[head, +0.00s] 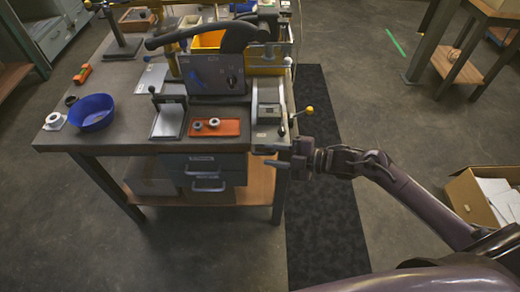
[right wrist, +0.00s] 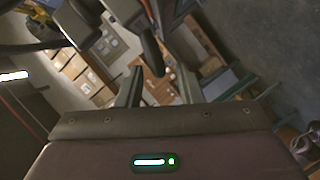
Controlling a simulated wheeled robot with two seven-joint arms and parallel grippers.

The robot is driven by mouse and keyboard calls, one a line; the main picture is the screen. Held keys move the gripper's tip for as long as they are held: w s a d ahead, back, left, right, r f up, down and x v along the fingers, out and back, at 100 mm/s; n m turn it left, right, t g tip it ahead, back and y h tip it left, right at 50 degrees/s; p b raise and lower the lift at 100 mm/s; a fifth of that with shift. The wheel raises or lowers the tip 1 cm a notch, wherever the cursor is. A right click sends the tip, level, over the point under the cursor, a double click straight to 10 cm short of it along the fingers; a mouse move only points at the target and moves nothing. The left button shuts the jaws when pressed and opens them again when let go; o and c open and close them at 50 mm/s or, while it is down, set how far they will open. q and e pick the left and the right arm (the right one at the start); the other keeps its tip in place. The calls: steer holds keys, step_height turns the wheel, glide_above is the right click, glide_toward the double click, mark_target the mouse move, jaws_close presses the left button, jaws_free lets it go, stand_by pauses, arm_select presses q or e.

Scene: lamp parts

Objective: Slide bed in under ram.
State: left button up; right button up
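A grey machine with a pale bed-like block (head: 268,96) stands at the bench's right front corner in the head view. I cannot clearly make out a ram above the block. My right gripper (head: 278,162) is just off the bench's front right corner, below the levers. In the right wrist view its two fingers (right wrist: 158,85) stand apart, with a dark rounded bar (right wrist: 152,52) showing between or beyond them; contact cannot be told. My left gripper is not in view.
A cardboard box (head: 470,198) stands at right. The dark floor mat (head: 325,215) is clear.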

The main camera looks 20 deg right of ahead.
mark_target(259, 154)
steer(key=x, duration=0.4)
steer(key=shift+p, duration=0.3)
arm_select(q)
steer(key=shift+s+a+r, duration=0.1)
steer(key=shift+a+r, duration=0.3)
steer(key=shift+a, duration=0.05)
arm_select(e)
steer(key=shift+w+a+f, duration=0.1)
steer(key=shift+w+a, duration=0.1)
steer(key=shift+a, duration=0.1)
steer(key=shift+c, duration=0.2)
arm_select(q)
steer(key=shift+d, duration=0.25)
arm_select(e)
steer(key=shift+s+f, duration=0.1)
jaws_close()
